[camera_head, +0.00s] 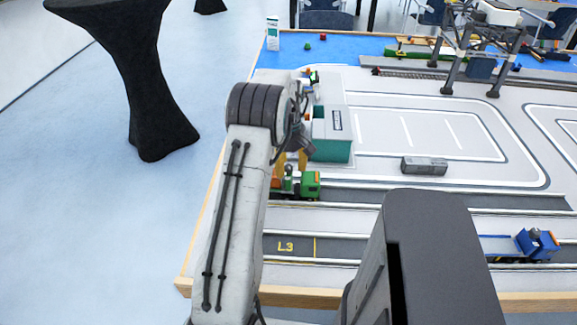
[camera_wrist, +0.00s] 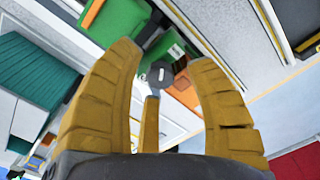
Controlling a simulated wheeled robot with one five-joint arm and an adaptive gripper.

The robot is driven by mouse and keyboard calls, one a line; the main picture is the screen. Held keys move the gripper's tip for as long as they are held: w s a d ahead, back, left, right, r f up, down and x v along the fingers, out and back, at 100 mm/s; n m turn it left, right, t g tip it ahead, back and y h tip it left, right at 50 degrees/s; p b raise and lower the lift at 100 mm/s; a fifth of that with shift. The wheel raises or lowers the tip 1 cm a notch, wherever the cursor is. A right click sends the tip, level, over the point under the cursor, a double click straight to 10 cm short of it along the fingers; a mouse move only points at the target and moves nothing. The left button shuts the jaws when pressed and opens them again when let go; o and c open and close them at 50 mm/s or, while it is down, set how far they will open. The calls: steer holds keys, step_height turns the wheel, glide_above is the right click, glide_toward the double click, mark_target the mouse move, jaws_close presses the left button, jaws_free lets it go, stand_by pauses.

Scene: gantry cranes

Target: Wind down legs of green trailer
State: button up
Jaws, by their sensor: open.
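A green vehicle with orange parts (camera_head: 311,184) stands on a lane at the board's left edge, partly hidden by my arm. It also shows in the wrist view, with a green body (camera_wrist: 122,22) and orange parts beside it. I cannot tell which part is the trailer. My gripper (camera_head: 291,164) is just above it, pointing down. In the wrist view, the yellow fingers of my gripper (camera_wrist: 162,58) are apart. A small dark grey round knob (camera_wrist: 160,73) shows between them, apparently not gripped. The trailer's legs cannot be made out.
A teal-and-white building (camera_head: 332,135) stands close right of my gripper. A grey container (camera_head: 424,166) lies on the white board. A blue vehicle (camera_head: 537,243) is at the right, a gantry crane (camera_head: 484,48) at the back. A black draped table (camera_head: 150,90) stands on the floor, left.

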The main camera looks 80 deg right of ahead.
steer(key=shift+f, duration=0.15)
steer(key=shift+c, duration=0.2)
jaws_close()
stand_by(0.3)
